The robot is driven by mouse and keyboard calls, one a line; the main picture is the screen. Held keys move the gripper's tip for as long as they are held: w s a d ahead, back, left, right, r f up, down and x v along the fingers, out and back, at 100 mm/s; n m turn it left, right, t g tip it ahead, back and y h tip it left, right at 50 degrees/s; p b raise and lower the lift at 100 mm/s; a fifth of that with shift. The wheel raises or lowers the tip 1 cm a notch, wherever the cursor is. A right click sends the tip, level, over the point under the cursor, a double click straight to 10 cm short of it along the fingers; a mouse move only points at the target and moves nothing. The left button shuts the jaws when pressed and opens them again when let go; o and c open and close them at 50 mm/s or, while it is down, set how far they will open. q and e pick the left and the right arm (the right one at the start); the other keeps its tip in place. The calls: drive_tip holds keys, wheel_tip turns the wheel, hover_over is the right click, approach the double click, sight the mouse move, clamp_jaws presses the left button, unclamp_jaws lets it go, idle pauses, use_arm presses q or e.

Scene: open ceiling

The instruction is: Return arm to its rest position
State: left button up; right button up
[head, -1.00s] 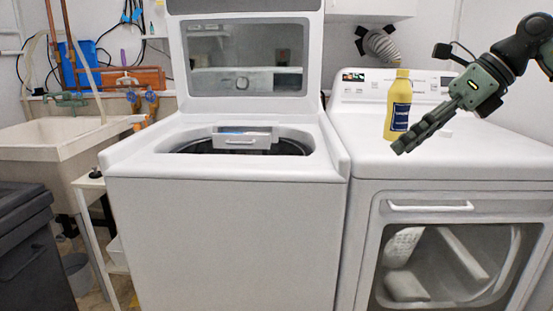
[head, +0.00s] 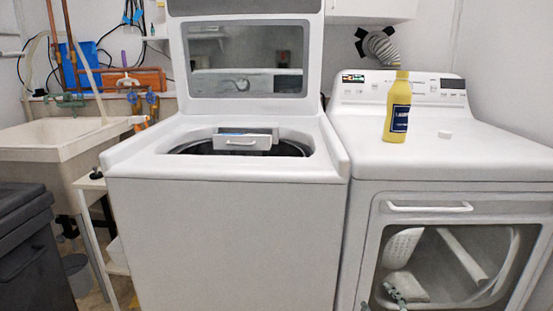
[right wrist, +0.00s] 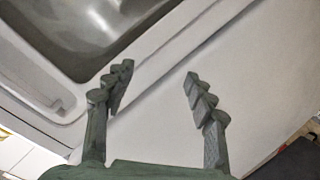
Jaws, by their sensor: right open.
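My right gripper (head: 395,295) shows only as a small green piece at the bottom edge of the head view, low in front of the dryer door. In the right wrist view its two fingers (right wrist: 158,82) are spread apart with nothing between them. The dryer's white front and dark door window fill the background there. A yellow bottle (head: 398,108) with a dark blue label stands upright on the white dryer (head: 480,155), well above and apart from the gripper. My left gripper is not in view.
The white washer (head: 225,230) stands left of the dryer with its lid (head: 247,60) up and its drawer (head: 243,143) showing. The dryer door handle (head: 430,207) sticks out above the window. A sink (head: 65,140) and a dark bin (head: 30,240) are at the left.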

drive_tip(key=s+d+f+m+g+h, duration=0.15)
drive_tip(key=s+f+m+g, duration=0.35)
drive_tip(key=s+f, duration=1)
drive_tip(key=s+f+g, duration=0.3)
drive_tip(key=s+f, duration=0.2)
drive_tip(key=s, duration=0.4)
drive_tip(key=s+f+m+g, duration=0.1)
drive_tip(key=s+f+g, duration=0.2)
drive_tip(key=s, duration=0.6)
wheel_tip(320, 180, down, 2)
drive_tip(key=shift+a+m+g, duration=0.2)
drive_tip(key=shift+m+g, duration=0.1)
drive_tip(key=shift+y, duration=0.25)
